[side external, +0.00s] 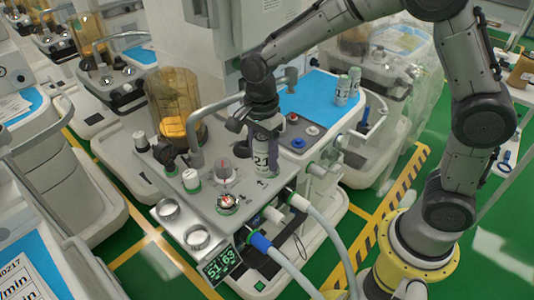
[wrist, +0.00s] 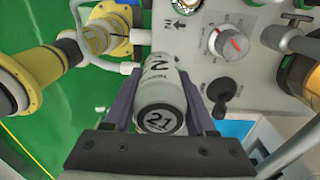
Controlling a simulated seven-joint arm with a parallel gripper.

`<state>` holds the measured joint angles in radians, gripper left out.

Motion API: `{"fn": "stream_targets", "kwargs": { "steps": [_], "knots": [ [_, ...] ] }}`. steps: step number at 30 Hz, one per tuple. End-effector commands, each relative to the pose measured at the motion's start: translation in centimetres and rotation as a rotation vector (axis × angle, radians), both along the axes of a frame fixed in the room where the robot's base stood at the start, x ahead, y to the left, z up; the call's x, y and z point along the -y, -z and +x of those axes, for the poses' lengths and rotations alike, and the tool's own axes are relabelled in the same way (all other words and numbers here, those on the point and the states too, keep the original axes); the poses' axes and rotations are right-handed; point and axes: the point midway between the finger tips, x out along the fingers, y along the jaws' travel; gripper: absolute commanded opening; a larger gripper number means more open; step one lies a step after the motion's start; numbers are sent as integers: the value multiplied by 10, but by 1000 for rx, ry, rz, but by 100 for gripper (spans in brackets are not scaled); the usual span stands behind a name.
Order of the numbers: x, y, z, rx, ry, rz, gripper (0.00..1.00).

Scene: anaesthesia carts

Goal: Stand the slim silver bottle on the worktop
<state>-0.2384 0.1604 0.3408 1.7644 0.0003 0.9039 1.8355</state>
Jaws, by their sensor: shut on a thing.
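The slim silver bottle (side external: 264,160), pale with a dark "21" on it, is held in my gripper (side external: 262,120). It hangs roughly upright below the fingers, over the grey control panel of the cart. I cannot tell whether its base touches the panel. In the wrist view the bottle (wrist: 161,82) lies between the two purple-grey fingers of my gripper (wrist: 160,112), its round "21" end facing the camera. The blue worktop (side external: 300,97) is behind and to the right of the bottle.
Two similar pale bottles (side external: 347,86) stand at the worktop's far right. A curved grey pipe (side external: 197,135), knobs (side external: 224,168) and an amber canister (side external: 175,105) are left of the held bottle. Hoses (side external: 325,225) run in front. The middle of the worktop is clear.

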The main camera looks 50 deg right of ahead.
Motion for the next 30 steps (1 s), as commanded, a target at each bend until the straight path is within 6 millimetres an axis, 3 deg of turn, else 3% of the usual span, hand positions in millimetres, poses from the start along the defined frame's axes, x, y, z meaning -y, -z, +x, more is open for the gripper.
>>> {"fn": "stream_targets", "kwargs": {
  "steps": [6, 15, 20, 30],
  "knots": [
    [42, 5, 19, 0, -275, 10, 0],
    [79, 9, 34, 5, -724, 21, 0],
    [89, 10, 39, 10, -989, 24, 0],
    [90, 7, 45, 17, -1483, 23, 0]
  ]
}}
